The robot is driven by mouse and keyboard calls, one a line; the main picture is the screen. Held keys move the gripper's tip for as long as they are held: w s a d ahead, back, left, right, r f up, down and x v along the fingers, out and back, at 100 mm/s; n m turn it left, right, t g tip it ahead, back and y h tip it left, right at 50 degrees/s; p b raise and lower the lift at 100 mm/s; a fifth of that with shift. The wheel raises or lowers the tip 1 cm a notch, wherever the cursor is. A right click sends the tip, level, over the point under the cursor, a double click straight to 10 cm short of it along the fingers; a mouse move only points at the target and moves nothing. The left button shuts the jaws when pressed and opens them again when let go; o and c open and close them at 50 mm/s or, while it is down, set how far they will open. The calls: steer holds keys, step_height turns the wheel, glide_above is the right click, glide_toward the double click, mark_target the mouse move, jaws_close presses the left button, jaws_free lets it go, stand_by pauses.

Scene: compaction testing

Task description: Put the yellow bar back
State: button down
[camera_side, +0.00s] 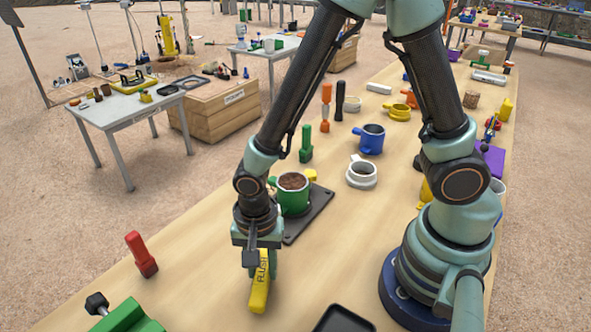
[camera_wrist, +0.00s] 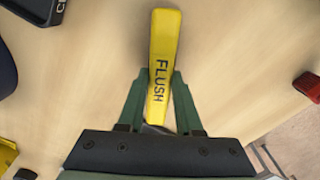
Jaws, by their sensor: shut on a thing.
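The yellow bar (camera_side: 260,292), marked "FLUSH", is in my gripper (camera_side: 257,262) at the front of the wooden table in the side view. In the wrist view the yellow bar (camera_wrist: 163,60) stretches away from between the two green fingers of my gripper (camera_wrist: 161,95), which are shut on its near part. Its far end is free. I cannot tell whether the bar touches the tabletop. The bar's near end is partly hidden by the gripper.
A green cup with brown contents (camera_side: 293,198) stands on a dark plate (camera_side: 318,207) behind my gripper. Bare wood surrounds the bar.

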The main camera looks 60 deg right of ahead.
steer(key=shift+f, duration=0.65)
steer(key=c, duration=0.9)
jaws_free()
steer(key=o, duration=0.6)
steer(key=shift+c, duration=0.2)
steer(key=c, duration=0.5)
steer(key=shift+r, duration=2.55)
